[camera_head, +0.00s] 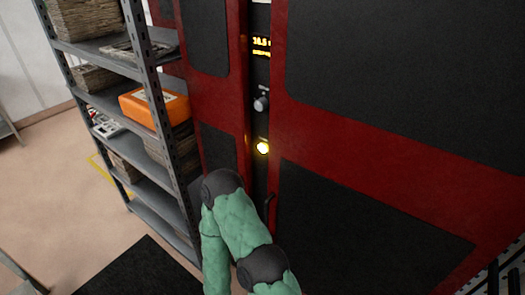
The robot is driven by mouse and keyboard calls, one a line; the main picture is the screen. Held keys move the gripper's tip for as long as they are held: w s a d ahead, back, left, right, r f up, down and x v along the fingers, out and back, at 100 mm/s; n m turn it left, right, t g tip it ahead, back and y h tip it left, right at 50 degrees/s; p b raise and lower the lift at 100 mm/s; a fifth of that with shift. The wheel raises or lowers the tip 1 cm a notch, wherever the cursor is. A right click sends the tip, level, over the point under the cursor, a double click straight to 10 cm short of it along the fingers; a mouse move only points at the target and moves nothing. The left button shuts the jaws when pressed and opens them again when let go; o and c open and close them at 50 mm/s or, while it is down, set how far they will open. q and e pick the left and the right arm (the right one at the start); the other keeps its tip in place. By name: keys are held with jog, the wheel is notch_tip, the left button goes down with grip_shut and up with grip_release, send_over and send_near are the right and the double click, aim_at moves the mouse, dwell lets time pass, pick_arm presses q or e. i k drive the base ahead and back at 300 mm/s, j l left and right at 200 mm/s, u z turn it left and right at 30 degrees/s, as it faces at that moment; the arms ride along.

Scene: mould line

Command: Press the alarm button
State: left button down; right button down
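A small round button (262,147) glows yellow on the narrow dark strip (259,120) between red panels. I take it to be the alarm button, though no label on it is readable. A grey knob (261,103) sits above it, and a lit yellow display (261,46) is higher up. One of my green arms reaches up from the bottom, bent at a dark joint below and left of the button. No part of it covers the button. Neither of my grippers shows.
A grey metal shelf unit (142,75) with baskets and an orange box (155,107) stands close on the left. Large red and black panels (400,155) fill the right. A dark handle (269,205) is below the button. A black mat (140,268) lies on the floor.

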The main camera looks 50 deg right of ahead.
aim_at(262, 149)
jog(key=z, duration=1.35)
